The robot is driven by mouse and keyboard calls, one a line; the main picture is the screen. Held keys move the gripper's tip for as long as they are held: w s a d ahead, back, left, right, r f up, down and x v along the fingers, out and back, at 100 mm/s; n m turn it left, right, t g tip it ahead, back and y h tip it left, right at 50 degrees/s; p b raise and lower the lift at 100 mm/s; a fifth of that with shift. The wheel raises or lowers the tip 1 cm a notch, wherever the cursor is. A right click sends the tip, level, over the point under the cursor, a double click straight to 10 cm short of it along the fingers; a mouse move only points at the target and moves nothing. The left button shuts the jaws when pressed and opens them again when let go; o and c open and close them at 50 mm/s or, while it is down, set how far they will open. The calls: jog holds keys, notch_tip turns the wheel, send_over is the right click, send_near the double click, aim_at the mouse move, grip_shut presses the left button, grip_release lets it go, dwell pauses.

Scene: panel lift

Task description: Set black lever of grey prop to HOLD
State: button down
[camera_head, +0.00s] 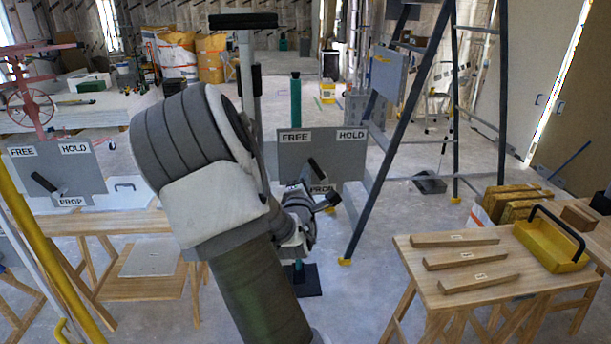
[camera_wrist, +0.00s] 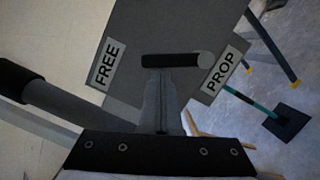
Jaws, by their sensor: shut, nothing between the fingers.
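The prop's grey panel (camera_head: 345,160) stands in mid-view, with FREE at upper left, HOLD at upper right and PROP at the bottom. Its black lever (camera_head: 316,167) tilts up and left, towards the FREE side. My gripper (camera_head: 318,203) is just below the panel, partly hidden by my arm. In the wrist view my gripper (camera_wrist: 158,80) is shut and empty, its fingertips close to the black lever (camera_wrist: 178,60); I cannot tell whether they touch. There the panel (camera_wrist: 165,30) shows FREE and PROP; HOLD is out of view. The grey post (camera_head: 247,65) with a black top is partly behind my arm.
A second panel (camera_head: 85,175) with its own black lever stands at left. A teal post (camera_head: 296,100) is behind the middle panel. A blue stepladder (camera_head: 400,120) stands close on the right. A wooden table (camera_head: 420,270) with blocks and a yellow toolbox (camera_head: 550,240) is at lower right.

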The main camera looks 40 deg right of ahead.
aim_at(330, 156)
jog(key=m, duration=0.1)
jog(key=d+r+m, duration=0.1)
jog(key=shift+s+m+g, duration=0.3)
jog(key=m, duration=0.1)
jog(key=d+m, duration=0.1)
jog(key=shift+s+r+m+b, duration=0.3)
jog(key=shift+s+r+b, duration=0.05)
jog(key=shift+r, duration=0.05)
jog(key=m+b, duration=0.1)
jog(key=s+d+m+y+b, duration=0.1)
jog(key=m, duration=0.1)
jog(key=d+m+g+b, duration=0.1)
jog(key=m, duration=0.1)
jog(key=shift+s+d+r+y, duration=0.2)
jog(key=shift+y, duration=0.1)
jog(key=shift+s+d, duration=0.1)
jog(key=shift+d, duration=0.05)
jog(key=shift+s+d+b, duration=0.1)
jog(key=shift+d+b, duration=0.05)
jog(key=shift+b, duration=0.25)
jog(key=shift+r, duration=0.15)
